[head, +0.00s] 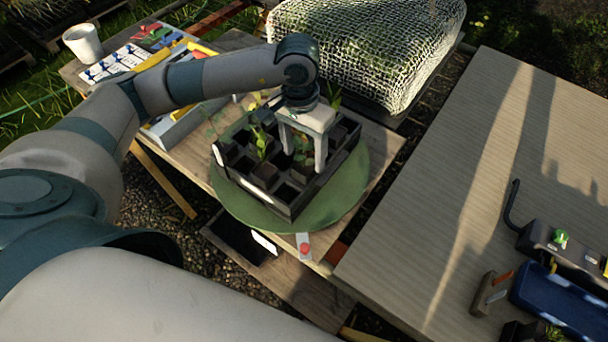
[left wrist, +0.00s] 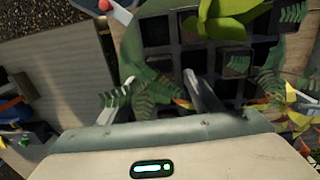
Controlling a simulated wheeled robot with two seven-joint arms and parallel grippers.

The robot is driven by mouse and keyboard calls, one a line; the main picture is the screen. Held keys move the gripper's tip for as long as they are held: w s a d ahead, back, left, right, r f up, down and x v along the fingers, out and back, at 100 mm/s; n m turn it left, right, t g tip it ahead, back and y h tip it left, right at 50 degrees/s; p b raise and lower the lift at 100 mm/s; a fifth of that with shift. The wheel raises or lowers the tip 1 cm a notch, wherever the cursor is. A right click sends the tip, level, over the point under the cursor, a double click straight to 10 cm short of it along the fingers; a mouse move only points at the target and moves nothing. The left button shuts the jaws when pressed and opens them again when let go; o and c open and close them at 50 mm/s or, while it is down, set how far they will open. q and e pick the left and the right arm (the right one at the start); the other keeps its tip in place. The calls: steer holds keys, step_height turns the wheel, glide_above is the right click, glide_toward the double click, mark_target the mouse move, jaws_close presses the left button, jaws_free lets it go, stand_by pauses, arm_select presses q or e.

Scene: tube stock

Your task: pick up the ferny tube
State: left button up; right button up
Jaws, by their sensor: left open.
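My left gripper (head: 303,161) is open, pointing down over the black tube tray (head: 291,212) in the head view. A ferny plant (head: 302,147) shows between its fingers. In the left wrist view, dark green toothed fronds (left wrist: 150,88) spread between and around the two fingers of my left gripper (left wrist: 155,90). The tube under these fronds is mostly hidden, and I cannot tell whether the fingers touch it. More ferny fronds (left wrist: 237,63) show to the right of the fingers. My right gripper is not in view.
The tray stands on a round green disc (head: 233,203) on a wooden bench. Broad-leaved plants (left wrist: 228,20) stand in other cells nearby. A netted bale (head: 370,45) is behind. The large table (head: 440,200) on the right is mostly clear, with a blue case (head: 560,305) near its front.

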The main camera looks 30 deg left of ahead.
mark_target(305, 163)
arm_select(q)
steer(key=shift+f+p, duration=0.35)
steer(key=shift+f, duration=0.05)
step_height(305, 163, down, 2)
steer(key=shift+d+f+p, duration=0.1)
steer(key=shift+p, duration=0.4)
steer(key=shift+w+f, duration=0.1)
steer(key=shift+f, duration=0.5)
steer(key=shift+c, duration=0.7)
jaws_close()
steer(key=shift+r, duration=0.15)
